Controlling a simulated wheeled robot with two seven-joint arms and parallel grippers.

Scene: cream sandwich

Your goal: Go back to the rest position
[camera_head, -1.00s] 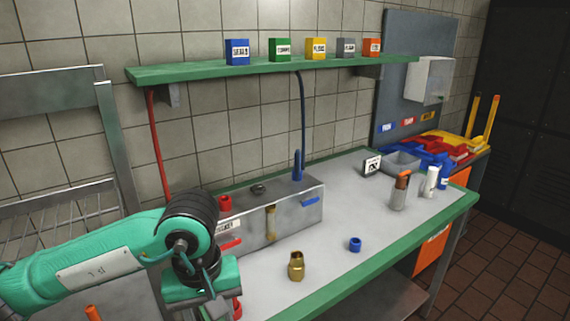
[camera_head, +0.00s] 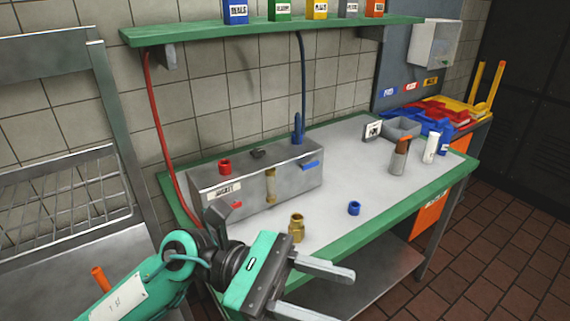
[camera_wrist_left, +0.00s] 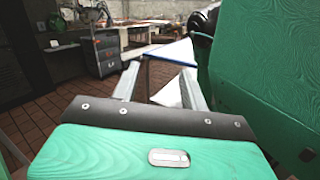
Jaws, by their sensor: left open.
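My left gripper (camera_head: 338,296) is in front of the green-edged table (camera_head: 330,240), at the lower middle of the head view. Its two grey fingers are spread apart and point right, with nothing held between them. A brass fitting (camera_head: 296,228) stands upright on the table just behind the gripper, apart from it. In the left wrist view the open fingers (camera_wrist_left: 158,88) point away from the camera, with a pale, blue-edged surface beyond them that I cannot identify. My right gripper is in neither view.
A grey metal box (camera_head: 240,184) with a red cap stands at the table's back left. A blue ring (camera_head: 354,208), a grey bottle (camera_head: 399,160) and a white cylinder (camera_head: 430,150) stand to the right. A green shelf (camera_head: 270,31) hangs above. Open floor (camera_head: 510,230) lies at right.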

